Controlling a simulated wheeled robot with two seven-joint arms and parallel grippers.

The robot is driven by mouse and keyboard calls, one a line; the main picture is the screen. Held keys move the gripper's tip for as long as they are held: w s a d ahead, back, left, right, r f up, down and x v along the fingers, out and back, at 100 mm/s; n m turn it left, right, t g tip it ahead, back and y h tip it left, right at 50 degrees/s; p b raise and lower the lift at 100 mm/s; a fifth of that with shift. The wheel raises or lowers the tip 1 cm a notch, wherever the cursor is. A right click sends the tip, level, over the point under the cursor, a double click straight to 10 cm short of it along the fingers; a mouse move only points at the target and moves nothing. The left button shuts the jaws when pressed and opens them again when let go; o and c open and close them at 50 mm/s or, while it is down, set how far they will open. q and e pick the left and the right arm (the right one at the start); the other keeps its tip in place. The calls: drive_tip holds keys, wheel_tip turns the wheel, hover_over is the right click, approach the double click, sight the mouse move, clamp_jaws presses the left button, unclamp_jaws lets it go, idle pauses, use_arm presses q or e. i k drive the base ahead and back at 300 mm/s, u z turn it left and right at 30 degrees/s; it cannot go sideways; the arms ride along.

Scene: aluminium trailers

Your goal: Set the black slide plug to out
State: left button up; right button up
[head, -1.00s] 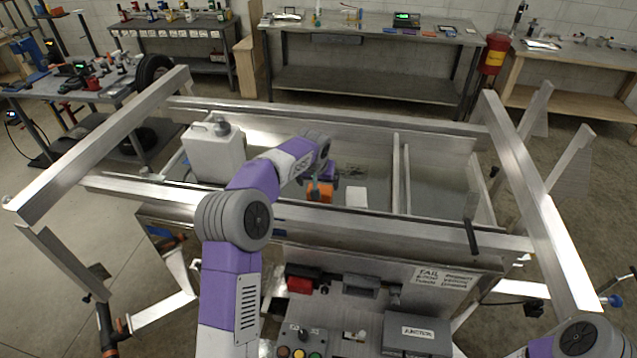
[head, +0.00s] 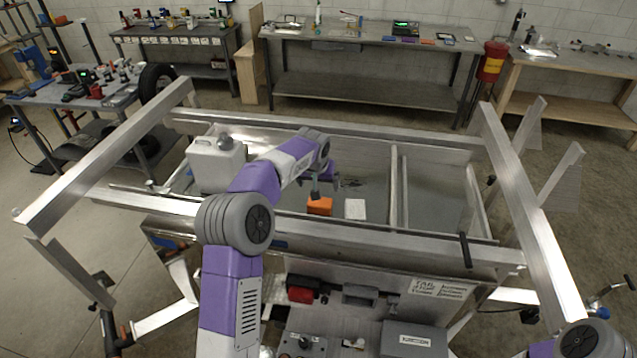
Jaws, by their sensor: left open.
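A black bar-like part (head: 465,249) sticks out across the front rail at the right of the trailer frame. It may be the black slide plug, but I cannot tell for sure, nor whether it is in or out. A smaller black knob (head: 491,180) sits on the right inner side. My left gripper (head: 322,188) is open and empty over the trailer bed, just above and behind an orange block (head: 320,206). It is far to the left of the black bar. My right arm shows only at the bottom right corner; its gripper is out of view.
The aluminium trailer frame (head: 540,235) surrounds the bed. A white jug (head: 215,165) stands at the bed's left, and a white block (head: 355,209) lies beside the orange one. A control panel with a grey box (head: 405,340) is in front. Workbenches (head: 370,90) stand behind.

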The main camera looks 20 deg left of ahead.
sight(325, 291)
drive_tip(key=k, duration=1)
